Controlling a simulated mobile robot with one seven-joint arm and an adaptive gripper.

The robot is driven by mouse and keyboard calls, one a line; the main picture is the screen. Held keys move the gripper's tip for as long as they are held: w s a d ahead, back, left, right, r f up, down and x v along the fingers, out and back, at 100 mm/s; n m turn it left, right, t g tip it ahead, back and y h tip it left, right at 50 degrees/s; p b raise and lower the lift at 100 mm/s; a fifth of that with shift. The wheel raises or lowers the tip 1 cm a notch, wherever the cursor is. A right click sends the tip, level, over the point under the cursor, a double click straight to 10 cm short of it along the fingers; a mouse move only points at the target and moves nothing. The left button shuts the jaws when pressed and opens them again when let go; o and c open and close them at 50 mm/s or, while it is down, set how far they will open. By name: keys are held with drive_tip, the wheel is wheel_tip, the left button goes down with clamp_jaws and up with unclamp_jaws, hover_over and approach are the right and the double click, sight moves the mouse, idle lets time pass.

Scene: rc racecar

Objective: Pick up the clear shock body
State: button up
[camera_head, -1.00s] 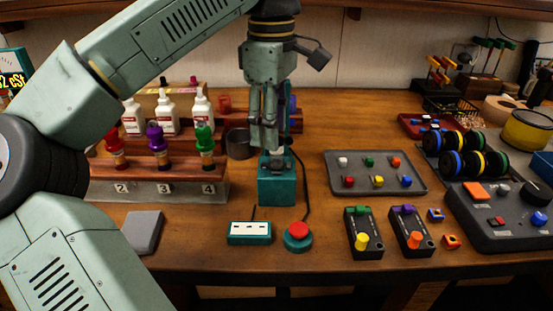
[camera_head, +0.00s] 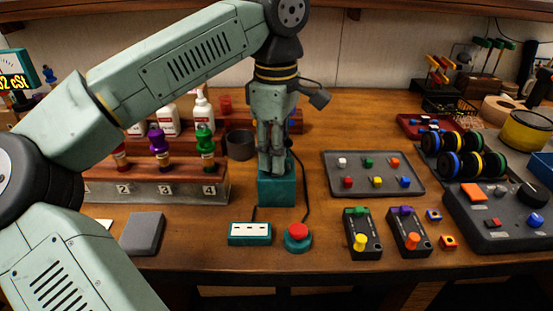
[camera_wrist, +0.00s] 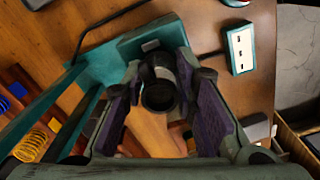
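A dark-rimmed cylinder (camera_wrist: 158,96), which looks like the clear shock body seen end-on, shows between my fingers in the wrist view. It stands at the teal stand (camera_head: 277,193), which also shows in the wrist view (camera_wrist: 128,44). My gripper (camera_head: 275,168) points down just above the stand. In the wrist view its two purple-padded fingers (camera_wrist: 160,78) are spread, one on each side of the cylinder. I cannot tell whether the fingertips touch it. In the head view my gripper hides the cylinder.
A wooden rack (camera_head: 150,188) with coloured-cap shocks stands to the left. A grey parts tray (camera_head: 327,180) lies to the right. A red button (camera_head: 298,232) and a teal three-slot box (camera_head: 249,234) sit in front. A dark cup (camera_head: 240,145) is behind left.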

drive_tip(key=c, duration=0.5)
drive_tip(key=shift+r, duration=0.15)
drive_tip(key=shift+c, duration=0.2)
wheel_tip(320, 180, up, 13)
drive_tip(key=p, duration=0.3)
drive_tip(key=shift+f, duration=0.2)
drive_tip(key=shift+f, duration=0.1)
